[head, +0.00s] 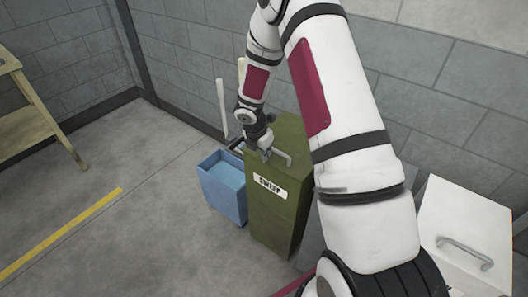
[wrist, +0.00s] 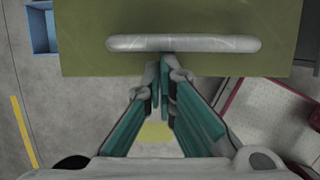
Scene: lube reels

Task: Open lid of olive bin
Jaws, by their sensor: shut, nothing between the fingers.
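My gripper (head: 267,154) is at the handle. In the wrist view my gripper's fingertips (wrist: 162,68) are together and empty, just below the handle's middle. I cannot tell whether they touch it.
A blue open bin (head: 223,188) stands left of the olive bin. A white box with a handle (head: 466,235) is at the right. A wooden table (head: 35,115) is at the far left. Grey block walls close the back, and the floor at left is clear.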

